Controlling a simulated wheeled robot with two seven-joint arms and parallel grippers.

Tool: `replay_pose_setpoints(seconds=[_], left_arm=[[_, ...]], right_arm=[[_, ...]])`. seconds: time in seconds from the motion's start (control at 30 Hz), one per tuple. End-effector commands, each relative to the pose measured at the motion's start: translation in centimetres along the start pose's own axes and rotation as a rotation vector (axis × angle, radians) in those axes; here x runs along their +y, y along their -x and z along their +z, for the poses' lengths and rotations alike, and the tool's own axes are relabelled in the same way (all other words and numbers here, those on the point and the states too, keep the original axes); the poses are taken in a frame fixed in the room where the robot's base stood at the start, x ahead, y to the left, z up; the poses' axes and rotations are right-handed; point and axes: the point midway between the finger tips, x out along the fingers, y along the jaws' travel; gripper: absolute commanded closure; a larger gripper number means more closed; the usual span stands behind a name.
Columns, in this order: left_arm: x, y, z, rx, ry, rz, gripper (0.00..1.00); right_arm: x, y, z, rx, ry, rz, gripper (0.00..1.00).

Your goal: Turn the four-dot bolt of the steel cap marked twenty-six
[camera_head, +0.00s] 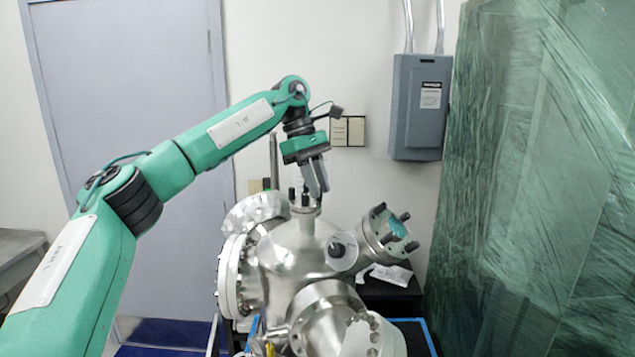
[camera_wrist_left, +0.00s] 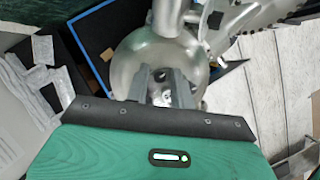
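A shiny steel vacuum chamber (camera_head: 300,250) stands in the middle of the head view. Its top port carries a small cap (camera_head: 305,208) with dark bolts standing up from it. An angled port at the right carries another steel cap (camera_head: 385,230) with several dark bolts. No number or dot marking is legible on any cap. My left gripper (camera_head: 318,190) points down just above and right of the top cap's bolts. In the left wrist view its fingers (camera_wrist_left: 163,72) stand a little apart over the round steel body (camera_wrist_left: 130,62), with no bolt clearly between them. My right gripper is out of view.
A large flange (camera_head: 232,275) is at the chamber's left and a big port (camera_head: 330,320) faces front. A grey electrical box (camera_head: 420,105) hangs on the wall. Plastic-wrapped green sheeting (camera_head: 540,180) fills the right side. White packets (camera_head: 390,274) lie on a black surface behind the chamber.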

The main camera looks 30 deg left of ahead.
Motion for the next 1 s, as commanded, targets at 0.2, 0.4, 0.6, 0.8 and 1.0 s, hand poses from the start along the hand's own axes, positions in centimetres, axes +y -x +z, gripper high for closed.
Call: replay_pose_setpoints(seconds=[0.2,0.4,0.6,0.8,1.0], left_arm=[[0.0,0.0,0.0,0.0,0.0,0.0,1.0],[0.0,0.0,0.0,0.0,0.014,0.007,1.0],[-0.1,-0.2,-0.1,-0.002,0.086,0.038,1.0],[-0.1,-0.4,-0.2,-0.001,0.224,0.095,1.0],[-0.2,-0.4,-0.1,-0.001,0.396,0.167,1.0]], right_arm=[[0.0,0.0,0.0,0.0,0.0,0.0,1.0],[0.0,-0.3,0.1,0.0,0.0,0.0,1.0],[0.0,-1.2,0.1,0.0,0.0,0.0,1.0],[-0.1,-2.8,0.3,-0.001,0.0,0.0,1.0],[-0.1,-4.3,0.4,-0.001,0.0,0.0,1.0]])
